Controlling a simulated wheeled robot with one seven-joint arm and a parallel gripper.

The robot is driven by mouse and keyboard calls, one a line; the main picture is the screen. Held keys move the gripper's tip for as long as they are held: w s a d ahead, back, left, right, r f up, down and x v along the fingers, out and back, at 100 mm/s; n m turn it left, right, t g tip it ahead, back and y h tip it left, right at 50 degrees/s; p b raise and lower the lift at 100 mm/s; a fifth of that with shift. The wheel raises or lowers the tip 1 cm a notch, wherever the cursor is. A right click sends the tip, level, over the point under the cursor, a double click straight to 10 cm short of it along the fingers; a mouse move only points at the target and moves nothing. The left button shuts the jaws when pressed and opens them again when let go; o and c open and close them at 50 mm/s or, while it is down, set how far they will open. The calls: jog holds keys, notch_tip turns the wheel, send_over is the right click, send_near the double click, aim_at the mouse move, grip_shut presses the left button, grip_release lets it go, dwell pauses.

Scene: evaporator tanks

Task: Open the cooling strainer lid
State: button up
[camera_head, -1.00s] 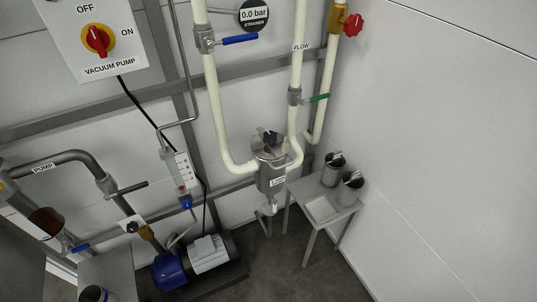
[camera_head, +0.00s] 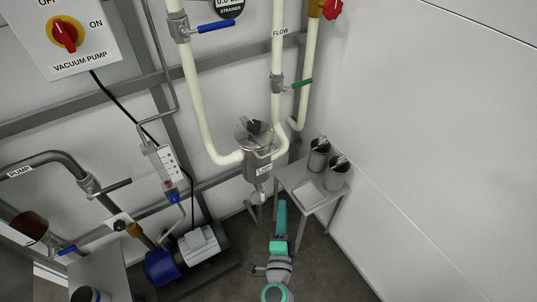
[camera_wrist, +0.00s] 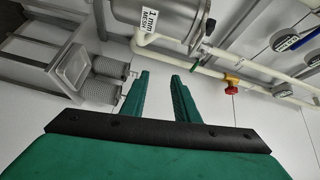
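The cooling strainer (camera_head: 258,163) is a metal canister fixed between white pipes, with a small label on its front. Its round metal lid (camera_head: 246,136) sits on top and carries a dark handle (camera_head: 254,126). In the head view my green arm end (camera_head: 281,222) is below and slightly right of the strainer.
A small metal table (camera_head: 312,204) right of the strainer holds two metal canisters (camera_head: 318,155) (camera_head: 337,174). White pipes (camera_head: 278,85) with green-handled (camera_head: 301,84) and blue-handled (camera_head: 216,27) valves rise above. A blue pump (camera_head: 161,267) stands at lower left. Floor at lower right is clear.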

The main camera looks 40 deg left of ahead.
aim_at(269, 154)
jog(key=w+a+r+y, duration=0.1)
jog(key=w+a+r, duration=0.1)
jog(key=w+a, duration=0.2)
jog(key=w+a+r+y, duration=0.2)
jog(key=w+a+r, duration=0.1)
jog(key=w+a, duration=0.1)
jog(key=w+a+r+g+y, duration=0.1)
jog(key=w+a+r, duration=0.2)
jog(key=a, duration=0.3)
jog(key=shift+w+a+y, duration=0.15)
jog(key=shift+w+y, duration=0.15)
jog(key=shift+w, duration=0.2)
grip_shut()
